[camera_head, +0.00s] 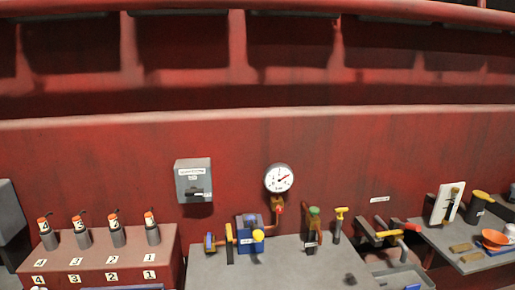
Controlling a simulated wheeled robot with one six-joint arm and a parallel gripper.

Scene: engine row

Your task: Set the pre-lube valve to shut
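I cannot read which label names the pre-lube valve. A blue valve body (249,234) with yellow handles stands on the grey bench in the middle, and a yellow upright lever (229,234) is just left of it. Further right, pipework with a yellow-orange lever (384,234) and a red-tipped handle (411,227) sits under a small white label (379,199). That lever lies roughly level. The open or shut positions are too small to tell. My gripper is not in view.
A round gauge (279,178) and a grey box (193,181) are on the red engine wall. A green-topped device (314,230) and a yellow T-handle (340,224) stand on the middle bench (290,271). Numbered orange-capped cylinders (116,237) stand left. An orange bowl (494,239) is right.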

